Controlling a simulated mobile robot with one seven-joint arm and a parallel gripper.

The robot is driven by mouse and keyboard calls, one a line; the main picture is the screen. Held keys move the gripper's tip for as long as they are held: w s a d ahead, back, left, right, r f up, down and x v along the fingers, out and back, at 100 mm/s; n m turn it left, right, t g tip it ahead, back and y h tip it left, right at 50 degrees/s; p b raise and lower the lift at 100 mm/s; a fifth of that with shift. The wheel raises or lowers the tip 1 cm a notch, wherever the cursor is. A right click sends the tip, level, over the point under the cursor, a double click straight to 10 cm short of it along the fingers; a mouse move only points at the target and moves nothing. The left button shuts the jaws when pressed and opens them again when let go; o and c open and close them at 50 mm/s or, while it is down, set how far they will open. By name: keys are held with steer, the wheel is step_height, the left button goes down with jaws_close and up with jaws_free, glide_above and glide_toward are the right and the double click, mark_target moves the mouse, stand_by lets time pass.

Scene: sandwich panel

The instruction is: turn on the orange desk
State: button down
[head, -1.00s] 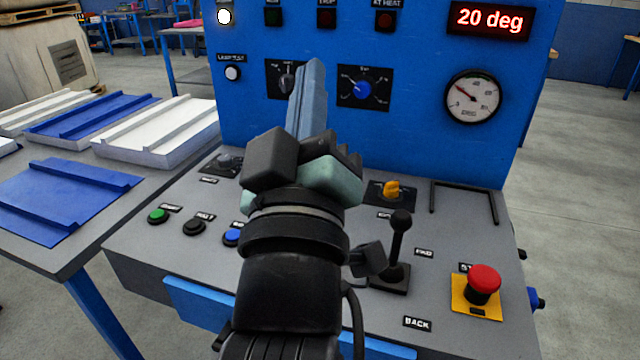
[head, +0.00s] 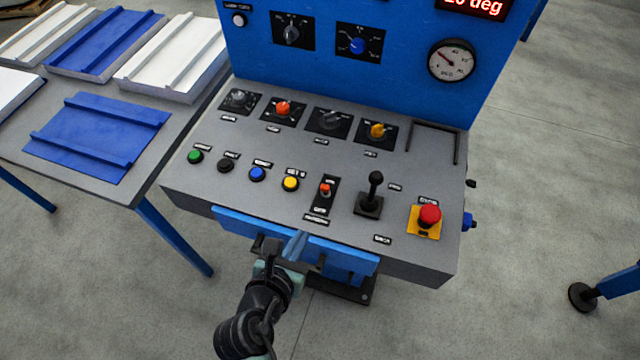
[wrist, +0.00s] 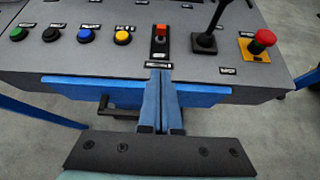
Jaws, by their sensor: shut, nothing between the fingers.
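No desk in view is orange. The control desk (head: 300,160) has a grey sloping top and a blue back panel. On its back row are an orange-red knob (head: 283,108) and a yellow-orange knob (head: 377,130). Nearer the front edge, a small orange-red switch (head: 325,188) sits on a black plate; it also shows in the wrist view (wrist: 161,30). My gripper (head: 298,240) is shut and empty at the desk's front edge, below the switch. In the wrist view, my gripper's fingers (wrist: 160,78) point toward the switch, apart from it.
Green (head: 195,157), black, blue and yellow buttons lie left of the switch. A black joystick (head: 374,190) and a red mushroom button (head: 429,215) stand to its right. A blue bar (head: 340,257) runs along the desk's front. A side table with panels (head: 100,135) is left.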

steer(key=shift+s+f, duration=0.1)
steer(key=shift+s, duration=0.05)
steer(key=b, duration=0.2)
glide_toward(325, 192)
steer(key=f, duration=0.2)
steer(key=w+f, duration=0.1)
steer(key=f, duration=0.1)
steer(key=shift+d+f, duration=0.2)
steer(key=shift+f, duration=0.05)
steer(key=shift+w+d+r, duration=0.2)
steer(key=shift+w, duration=0.4)
steer(key=shift+w+d+r, duration=0.15)
steer(key=shift+w+r, duration=0.05)
steer(key=shift+w, duration=0.35)
steer(key=shift+w+d+r, duration=0.1)
steer(key=shift+w+d, duration=0.1)
steer(key=shift+w, duration=0.45)
steer(key=shift+p, duration=0.35)
